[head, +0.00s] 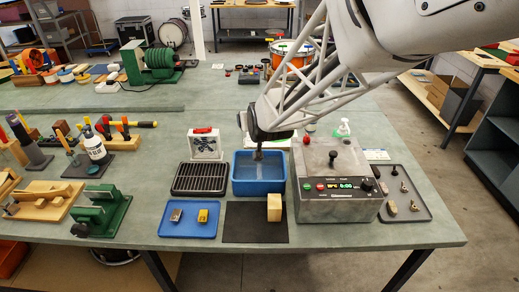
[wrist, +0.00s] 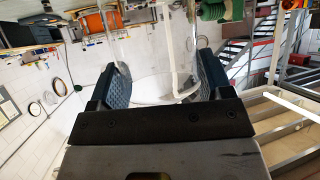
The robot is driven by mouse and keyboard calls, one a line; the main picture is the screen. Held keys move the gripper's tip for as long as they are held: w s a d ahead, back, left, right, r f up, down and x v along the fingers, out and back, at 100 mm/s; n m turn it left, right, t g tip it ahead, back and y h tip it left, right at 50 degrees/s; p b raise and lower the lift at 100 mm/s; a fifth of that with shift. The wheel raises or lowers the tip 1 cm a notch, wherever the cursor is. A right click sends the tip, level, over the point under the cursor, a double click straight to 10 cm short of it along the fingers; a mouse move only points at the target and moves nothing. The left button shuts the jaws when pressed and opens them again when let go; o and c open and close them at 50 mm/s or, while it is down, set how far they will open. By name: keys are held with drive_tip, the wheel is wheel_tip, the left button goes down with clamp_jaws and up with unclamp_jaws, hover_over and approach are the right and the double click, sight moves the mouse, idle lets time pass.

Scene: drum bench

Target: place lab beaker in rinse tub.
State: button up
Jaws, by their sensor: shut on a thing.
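The rinse tub (head: 258,188) is a blue open box at the middle of the bench in the head view. My gripper (head: 258,154) points down over it, with its dark fingertips at about the tub's far rim in the picture. In the wrist view my gripper (wrist: 160,90) has its two textured blue pads apart, shut on a clear, hard-to-see thing with faint pale curved edges between them, which I take for the lab beaker (wrist: 150,72). The beaker cannot be made out in the head view. Whether it touches the tub is not shown.
A black drying rack (head: 201,178) stands left of the tub, and a grey machine with a display (head: 335,182) stands close on its right. A blue tray (head: 188,222) and a dark mat with a wooden block (head: 274,208) lie in front. Bare bench shows further back.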

sight(251, 137)
drive_tip(key=shift+s+a+f, duration=0.1)
drive_tip(key=shift+s+a, duration=0.45)
drive_tip(key=shift+s, duration=0.15)
drive_tip(key=shift+s+a+f, duration=0.1)
drive_tip(key=shift+s+f, duration=0.15)
drive_tip(key=shift+f, duration=2.3)
drive_tip(key=shift+f, duration=2.95)
drive_tip(key=shift+f, duration=2.05)
drive_tip(key=shift+f, duration=0.1)
drive_tip(key=o, duration=0.9)
